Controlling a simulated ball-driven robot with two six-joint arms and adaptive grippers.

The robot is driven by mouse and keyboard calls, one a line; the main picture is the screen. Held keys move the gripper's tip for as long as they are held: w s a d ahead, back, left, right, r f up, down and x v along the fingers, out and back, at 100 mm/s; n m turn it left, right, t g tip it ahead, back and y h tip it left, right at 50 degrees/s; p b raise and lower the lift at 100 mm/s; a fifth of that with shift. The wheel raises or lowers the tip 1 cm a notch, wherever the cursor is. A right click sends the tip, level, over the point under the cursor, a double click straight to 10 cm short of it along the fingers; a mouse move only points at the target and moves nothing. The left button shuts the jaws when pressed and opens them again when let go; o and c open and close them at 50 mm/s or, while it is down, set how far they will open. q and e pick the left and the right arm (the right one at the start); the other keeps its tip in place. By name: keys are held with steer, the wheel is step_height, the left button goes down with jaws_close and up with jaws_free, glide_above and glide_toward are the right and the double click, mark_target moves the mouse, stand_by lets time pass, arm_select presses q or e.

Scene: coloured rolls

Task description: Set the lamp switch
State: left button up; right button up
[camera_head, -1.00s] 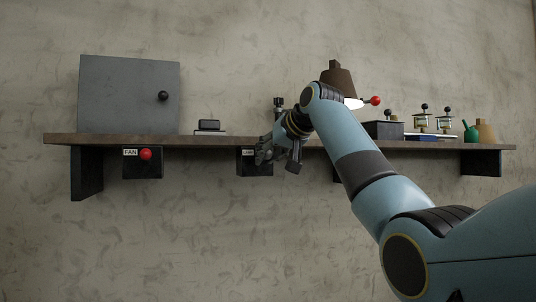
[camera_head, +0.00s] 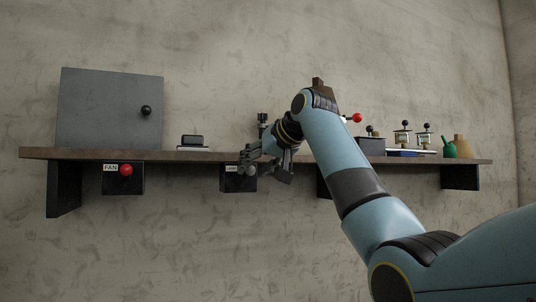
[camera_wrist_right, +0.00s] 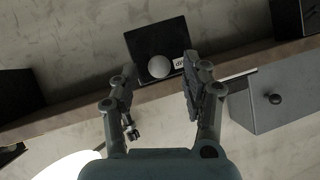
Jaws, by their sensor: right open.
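The lamp switch is a black box (camera_head: 231,184) with a small white label, hanging under the shelf's front edge. In the right wrist view the box (camera_wrist_right: 145,42) shows with a pale round knob (camera_wrist_right: 159,67). My right gripper (camera_head: 254,162) is just in front of the box and partly covers it. In the wrist view its fingers (camera_wrist_right: 160,72) are apart, with the knob seen between their tips and nothing held; contact cannot be told. The lamp's brown shade (camera_head: 318,82) is mostly hidden behind my right arm. My left gripper is out of view.
The wall shelf (camera_head: 200,155) carries a grey cabinet (camera_head: 105,110), a small dark block (camera_head: 192,140), and several items at right. The fan switch (camera_head: 123,182), with a red knob, hangs left of the lamp switch. A red ball (camera_head: 356,118) shows beside my arm.

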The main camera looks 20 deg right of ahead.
steer(key=v, duration=0.9)
steer(key=s+f+m+g+b, duration=0.1)
steer(key=s+f+g+b, duration=0.2)
steer(key=f, duration=1.6)
steer(key=f+g+b, duration=0.3)
steer(key=f+b, duration=0.3)
steer(key=f, duration=1.3)
steer(key=s+d+f+m+g+h+b, duration=0.1)
steer(key=s+f+g+b, duration=0.35)
steer(key=f, duration=1.25)
steer(key=s+d+f+t+b, duration=0.1)
steer(key=s+f, duration=0.7)
steer(key=f, duration=0.9)
steer(key=s+d+f+g+h+b, duration=0.25)
steer(key=s+f+b, duration=0.35)
steer(key=s+f, duration=1.8)
steer(key=s+f+n+b, duration=0.1)
steer(key=s+f+b, duration=0.1)
steer(key=s+f, duration=0.5)
steer(key=s+d+f+n+b, duration=0.1)
steer(key=s+f, duration=0.7)
steer(key=s, duration=0.8)
steer(key=shift+s+d+n+t+b, duration=0.15)
steer(key=shift+d+n+t+b, duration=0.2)
steer(key=shift+n+b, duration=0.1)
